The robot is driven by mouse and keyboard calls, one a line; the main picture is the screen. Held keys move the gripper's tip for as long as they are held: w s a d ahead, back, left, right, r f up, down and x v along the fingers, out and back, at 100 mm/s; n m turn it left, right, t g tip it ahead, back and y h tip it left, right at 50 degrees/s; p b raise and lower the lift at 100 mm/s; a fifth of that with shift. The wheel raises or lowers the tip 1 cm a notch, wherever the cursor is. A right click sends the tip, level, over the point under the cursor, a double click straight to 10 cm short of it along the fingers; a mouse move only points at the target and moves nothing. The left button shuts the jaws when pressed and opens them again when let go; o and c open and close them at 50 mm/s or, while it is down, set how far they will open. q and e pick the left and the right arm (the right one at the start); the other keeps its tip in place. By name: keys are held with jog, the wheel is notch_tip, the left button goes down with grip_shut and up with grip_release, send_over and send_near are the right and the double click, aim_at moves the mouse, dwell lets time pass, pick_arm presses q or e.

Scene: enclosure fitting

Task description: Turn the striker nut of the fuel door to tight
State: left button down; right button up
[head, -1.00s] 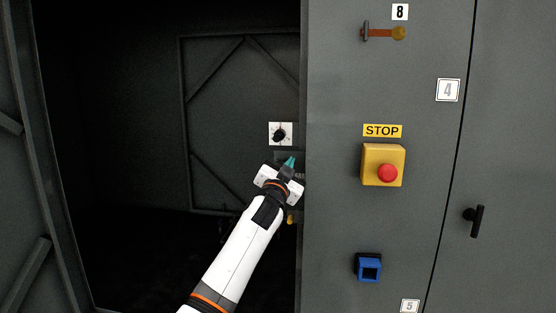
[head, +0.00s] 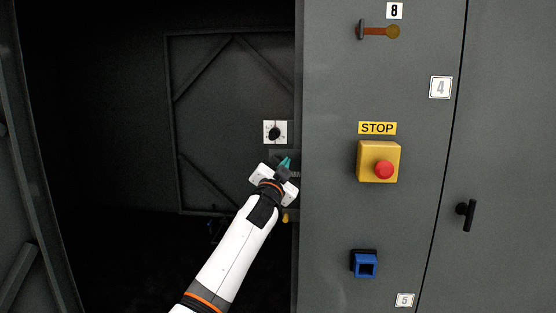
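My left gripper (head: 284,164) is in the middle of the head view, at the right edge of the dark opening, just below a white plate with a black knob (head: 275,132). Its teal fingertips look close together, but I cannot tell whether they are open or shut, or whether they touch anything. The gripper and its white hand cover part of the hardware behind them. No striker nut can be made out for certain. My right gripper is not in view.
The grey panel at right carries a yellow box with a red button (head: 383,169) under a STOP label (head: 377,128), a blue socket (head: 365,265), an orange-handled latch (head: 378,31) and a black door handle (head: 467,214). The dark opening left of my arm has free room.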

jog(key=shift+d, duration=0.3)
